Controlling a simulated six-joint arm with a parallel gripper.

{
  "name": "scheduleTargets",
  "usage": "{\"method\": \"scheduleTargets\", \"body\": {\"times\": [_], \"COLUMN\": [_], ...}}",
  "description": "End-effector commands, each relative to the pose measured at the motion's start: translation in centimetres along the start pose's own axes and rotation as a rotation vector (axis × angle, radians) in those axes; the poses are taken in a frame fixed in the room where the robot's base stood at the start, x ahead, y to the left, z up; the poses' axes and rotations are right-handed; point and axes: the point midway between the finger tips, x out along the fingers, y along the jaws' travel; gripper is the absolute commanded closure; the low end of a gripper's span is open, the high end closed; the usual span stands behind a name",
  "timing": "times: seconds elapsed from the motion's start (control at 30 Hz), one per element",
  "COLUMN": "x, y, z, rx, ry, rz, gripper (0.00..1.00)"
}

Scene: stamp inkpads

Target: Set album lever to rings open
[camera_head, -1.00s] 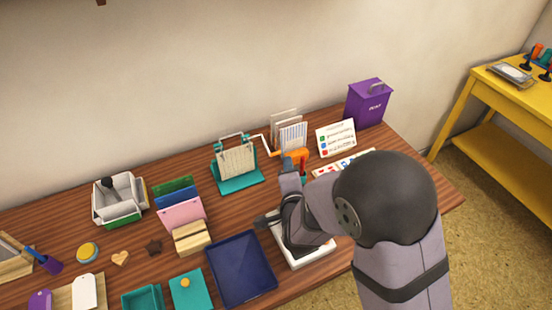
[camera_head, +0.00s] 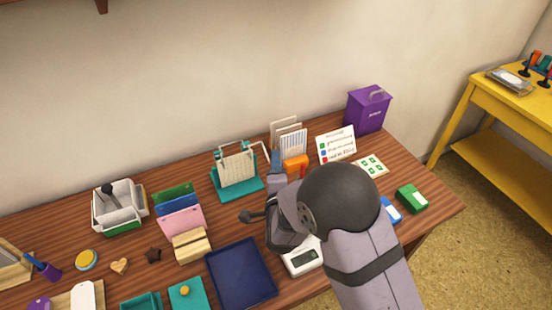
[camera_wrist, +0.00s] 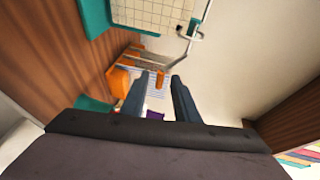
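The album (camera_head: 238,170) stands on a teal base left of my arm, with grid pages and metal rings on top. In the wrist view its grid page (camera_wrist: 150,14) is at the top. The lever (camera_wrist: 177,64) is a thin metal rod running down from the ring bar to an orange knob (camera_wrist: 160,77). My gripper (camera_wrist: 158,79) is open, its two dark blue-grey fingers on either side of the knob in the picture; contact cannot be told. In the head view a gripper finger (camera_head: 276,160) shows beside the lever rod (camera_head: 264,147).
An orange object (camera_head: 295,165) and upright card holder (camera_head: 290,140) stand right of the album. A legend card (camera_head: 337,144) and purple bin (camera_head: 368,108) are farther right. A white scale (camera_head: 303,258), blue tray (camera_head: 240,272) and green inkpad (camera_head: 411,198) lie nearer.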

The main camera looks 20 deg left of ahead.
Motion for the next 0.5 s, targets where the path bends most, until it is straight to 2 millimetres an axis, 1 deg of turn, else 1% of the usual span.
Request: {"method": "scheduleTargets", "body": {"times": [0.1,0.2,0.5], "x": [1.2,1.8,2.2], "y": [-0.1,0.0,0.0], "z": [0.0,0.0,0.0], "rx": [0.000,-0.001,-0.001], "ry": [0.001,0.001,0.000], "rz": [0.001,0.001,0.000], "gripper": [0.72,0.72,0.72]}}
